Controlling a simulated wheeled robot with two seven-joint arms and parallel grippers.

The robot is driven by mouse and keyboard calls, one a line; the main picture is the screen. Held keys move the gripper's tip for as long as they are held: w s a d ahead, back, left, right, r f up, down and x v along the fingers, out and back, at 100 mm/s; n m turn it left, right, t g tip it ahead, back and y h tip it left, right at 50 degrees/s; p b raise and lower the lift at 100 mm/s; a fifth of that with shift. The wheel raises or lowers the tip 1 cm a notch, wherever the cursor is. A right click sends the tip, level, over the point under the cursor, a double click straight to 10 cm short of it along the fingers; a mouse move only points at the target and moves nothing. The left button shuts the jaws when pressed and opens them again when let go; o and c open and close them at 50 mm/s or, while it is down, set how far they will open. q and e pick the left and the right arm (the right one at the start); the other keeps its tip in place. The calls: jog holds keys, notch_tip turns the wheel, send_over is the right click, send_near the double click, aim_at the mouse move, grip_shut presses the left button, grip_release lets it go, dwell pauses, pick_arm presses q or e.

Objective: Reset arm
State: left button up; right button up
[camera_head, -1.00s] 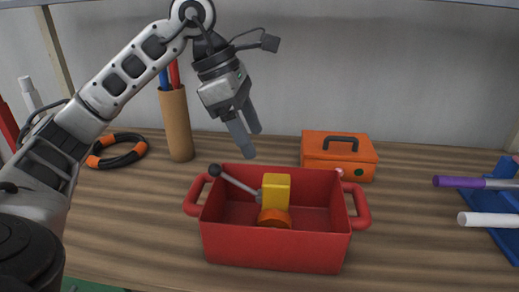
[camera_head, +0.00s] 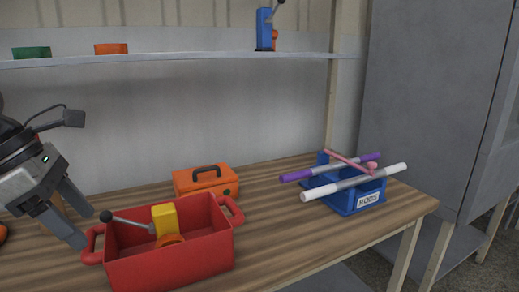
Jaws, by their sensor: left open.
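My left gripper (camera_head: 78,218) is at the left edge of the head view. It is open and empty, its two fingers pointing down beside the red bin's left handle. The red bin (camera_head: 175,262) stands on the wooden table and holds a yellow block (camera_head: 164,218), an orange round piece (camera_head: 170,240) and a grey rod with a dark ball end (camera_head: 128,220). I cannot tell whether these inner parts are joined. My right gripper is not in view.
An orange toolbox (camera_head: 206,182) stands behind the bin. A blue rack (camera_head: 352,202) at the right carries a purple-ended rod (camera_head: 298,175), a white rod (camera_head: 315,192) and a pink one (camera_head: 345,160). A shelf (camera_head: 200,56) runs along the wall. Table between bin and rack is clear.

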pick_arm(q)
jog(key=w+d+f+n+t+h+p, duration=0.1)
jog(key=d+n+t+h, duration=0.1)
jog(key=d+n+h, duration=0.65)
jog(key=d+f+n+t+h, duration=0.25)
jog(key=d+n+h, duration=0.25)
jog(key=d+h, duration=0.55)
notch_tip(320, 180, down, 14)
jog(key=w+a+n+t+y, duration=0.25)
jog(key=n+t+y, duration=1.1)
jog(key=n, duration=1.05)
jog(key=s+f+n+g+y+p, duration=0.1)
jog(key=s+f+n+g+y, duration=0.5)
jog(key=s+f, duration=0.5)
notch_tip(320, 180, down, 4)
jog(key=n+g, duration=0.2)
jog(key=g, duration=0.1)
jog(key=shift+s+a+f+g, duration=0.2)
jog(key=shift+s+g, duration=0.1)
jog(key=shift+g, duration=0.1)
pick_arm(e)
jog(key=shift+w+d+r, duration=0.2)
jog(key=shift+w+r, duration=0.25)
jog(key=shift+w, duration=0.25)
pick_arm(q)
jog(key=shift+c, duration=0.2)
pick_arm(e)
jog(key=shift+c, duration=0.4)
